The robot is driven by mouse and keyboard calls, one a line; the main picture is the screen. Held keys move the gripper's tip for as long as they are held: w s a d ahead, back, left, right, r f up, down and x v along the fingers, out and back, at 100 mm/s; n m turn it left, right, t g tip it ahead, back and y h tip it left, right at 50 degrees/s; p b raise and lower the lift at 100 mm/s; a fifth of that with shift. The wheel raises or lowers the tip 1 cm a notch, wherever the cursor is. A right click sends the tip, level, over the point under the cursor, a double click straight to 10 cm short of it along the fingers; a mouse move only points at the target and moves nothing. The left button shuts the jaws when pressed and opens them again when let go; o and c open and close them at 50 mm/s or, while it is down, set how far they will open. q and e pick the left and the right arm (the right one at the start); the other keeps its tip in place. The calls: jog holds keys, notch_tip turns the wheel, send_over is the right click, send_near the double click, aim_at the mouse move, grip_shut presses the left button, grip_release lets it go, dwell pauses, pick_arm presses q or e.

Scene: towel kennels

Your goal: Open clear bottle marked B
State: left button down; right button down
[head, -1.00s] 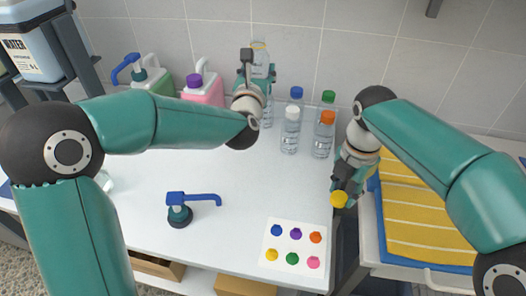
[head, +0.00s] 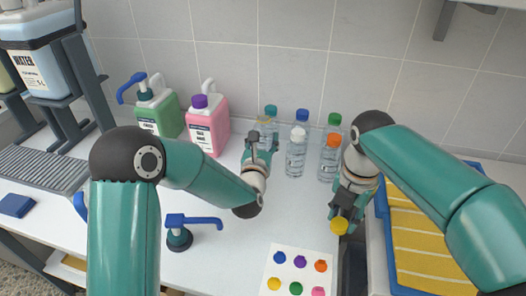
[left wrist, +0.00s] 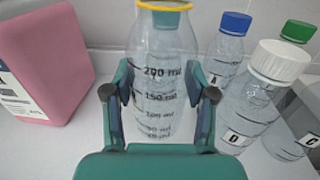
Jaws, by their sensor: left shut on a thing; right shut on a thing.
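My left gripper (head: 261,146) is shut on a clear bottle (left wrist: 160,60). The bottle is upright and uncapped, with a yellow ring at its neck and a millilitre scale on its side. No letter shows on the side I see. My left gripper's fingers (left wrist: 160,97) lie on either side of its body in the left wrist view. I cannot tell if its base touches the table. My right gripper (head: 343,217) is shut on a yellow cap (head: 339,227), held off to the right, well apart from the bottle.
Capped bottles stand close by: teal (head: 271,111), blue (head: 302,115), white (head: 298,135), green (head: 334,119), orange (head: 332,142). Pink (head: 207,124) and green (head: 157,109) jugs stand left. A loose pump head (head: 180,236) and dotted card (head: 297,272) lie in front.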

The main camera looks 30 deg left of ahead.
pick_arm(q)
jog(key=shift+f, duration=2.1)
jog(key=shift+f, duration=0.15)
jog(key=shift+c, duration=1.8)
grip_release()
jog(key=shift+s, duration=0.1)
